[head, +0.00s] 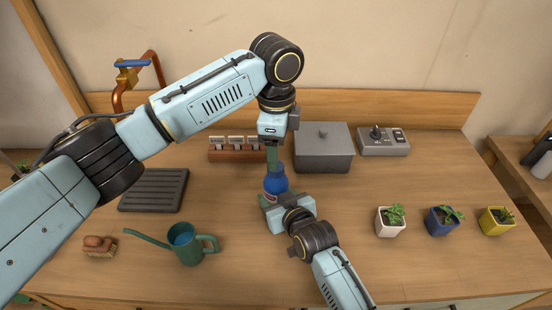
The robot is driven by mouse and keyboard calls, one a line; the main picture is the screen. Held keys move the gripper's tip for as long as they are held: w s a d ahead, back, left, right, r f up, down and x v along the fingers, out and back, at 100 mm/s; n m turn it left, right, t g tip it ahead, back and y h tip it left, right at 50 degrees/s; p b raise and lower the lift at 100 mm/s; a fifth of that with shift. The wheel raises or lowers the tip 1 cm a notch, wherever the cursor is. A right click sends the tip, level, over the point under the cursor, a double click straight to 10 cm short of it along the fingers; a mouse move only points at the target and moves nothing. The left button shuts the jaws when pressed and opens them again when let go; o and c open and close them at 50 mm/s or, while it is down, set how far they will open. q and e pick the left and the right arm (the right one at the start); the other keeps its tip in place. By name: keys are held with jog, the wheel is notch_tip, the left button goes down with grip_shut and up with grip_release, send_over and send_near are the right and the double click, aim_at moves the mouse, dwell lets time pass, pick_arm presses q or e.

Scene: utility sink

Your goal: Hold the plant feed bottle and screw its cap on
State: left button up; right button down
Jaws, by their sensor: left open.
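The blue plant feed bottle (274,184) stands upright near the middle of the wooden worktop. My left gripper (272,158) points straight down from above, open, with its fingers at the top of the bottle. The cap cannot be made out apart from the bottle top and the fingers there. My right gripper (276,203) comes from the front right and is shut on the lower part of the bottle, hiding much of it.
A grey lidded box (323,150) and a rack with labels (237,150) stand close behind. A green watering can (190,245) is at front left, a dark ribbed mat (154,190) left. Potted plants (390,222) line the right. A switch box (384,142) sits at back right.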

pick_arm(q)
notch_tip(320, 180, up, 7)
dwell(0.3)
pick_arm(e)
jog(key=shift+c, duration=2.1)
grip_release()
jog(key=shift+s, duration=0.1)
pick_arm(q)
jog(key=shift+r+p, duration=0.85)
pick_arm(e)
jog(key=v, duration=1.3)
jog(key=shift+r, duration=0.15)
pick_arm(q)
jog(key=shift+s, duration=0.1)
pick_arm(e)
jog(key=shift+s, duration=0.1)
